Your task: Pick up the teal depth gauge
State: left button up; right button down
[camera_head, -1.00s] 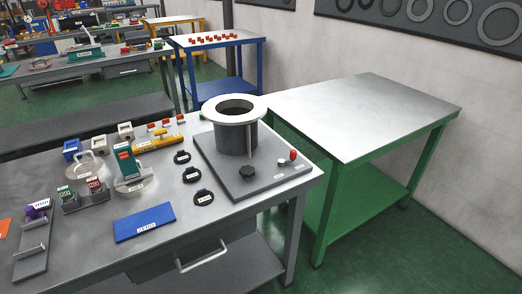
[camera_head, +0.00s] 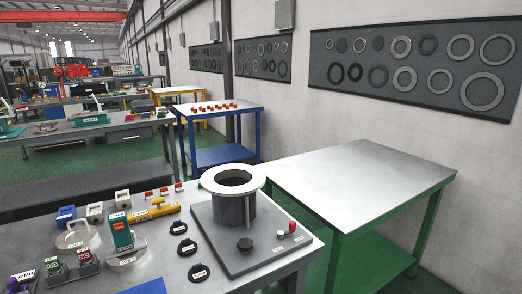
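The teal depth gauge (camera_head: 121,232) stands upright on the near grey workbench, on a round pale metal base (camera_head: 126,257). It has an orange-and-white label near its top. To its right is a yellow tool (camera_head: 153,212) lying on the bench. A flanged dark cylinder (camera_head: 234,205) with a wide pale ring on top stands on a dark plate further right. Neither of my grippers is in view.
The near workbench (camera_head: 180,276) holds black ring items (camera_head: 187,247), blue and white blocks, and small coloured items at the left. A bare-topped green table (camera_head: 360,185) stands to the right. A blue table (camera_head: 222,153) with small red pieces is behind. Ring boards hang on the wall.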

aim_at(125, 244)
jog(key=i+j+u, duration=0.2)
jog(key=j, duration=0.25)
jog(key=i+j+u, duration=0.15)
jog(key=j, duration=0.25)
jog(key=i+j+u, duration=0.2)
jog(key=j, duration=0.2)
